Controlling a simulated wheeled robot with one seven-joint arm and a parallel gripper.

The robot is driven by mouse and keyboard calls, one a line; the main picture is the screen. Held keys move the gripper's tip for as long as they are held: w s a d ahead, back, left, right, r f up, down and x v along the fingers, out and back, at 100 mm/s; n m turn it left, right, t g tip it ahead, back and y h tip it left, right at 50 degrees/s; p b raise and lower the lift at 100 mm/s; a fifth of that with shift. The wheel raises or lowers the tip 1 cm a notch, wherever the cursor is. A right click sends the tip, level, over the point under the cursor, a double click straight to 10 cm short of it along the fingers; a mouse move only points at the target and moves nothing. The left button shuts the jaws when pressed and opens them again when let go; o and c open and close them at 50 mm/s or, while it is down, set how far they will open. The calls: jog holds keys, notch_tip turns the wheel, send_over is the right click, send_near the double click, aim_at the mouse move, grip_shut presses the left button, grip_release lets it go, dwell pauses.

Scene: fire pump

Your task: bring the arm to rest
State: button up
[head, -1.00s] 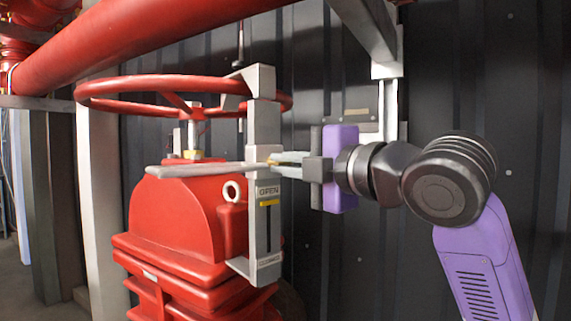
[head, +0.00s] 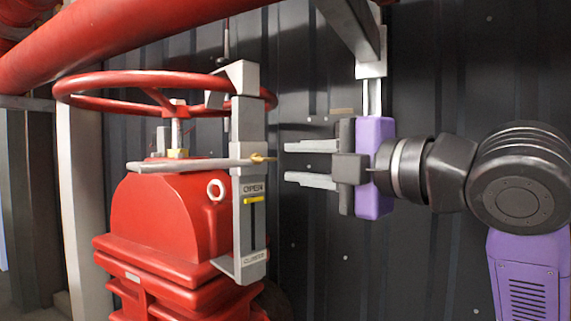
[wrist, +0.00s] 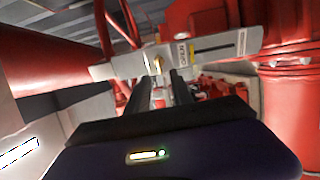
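My gripper (head: 311,163) is open and empty in the head view, its two grey fingers apart and pointing left. Its tips are a short gap to the right of the grey indicator bracket (head: 250,135) and the brass pivot of the grey lever (head: 195,164). The lever lies about level across the front of the red pump housing (head: 165,220). A yellow marker (head: 253,200) sits just below the OPEN label on the bracket. In the wrist view, my gripper's dark fingers (wrist: 166,88) point toward the bracket (wrist: 205,50).
A red handwheel (head: 140,82) stands above the housing, and a thick red pipe (head: 120,40) crosses the upper left. A grey beam (head: 350,25) hangs above my gripper. A dark ribbed wall (head: 320,255) is behind. Free room shows below my gripper.

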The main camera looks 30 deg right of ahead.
jog(key=shift+s+d, duration=0.1)
jog(key=shift+s, duration=0.15)
dwell(0.3)
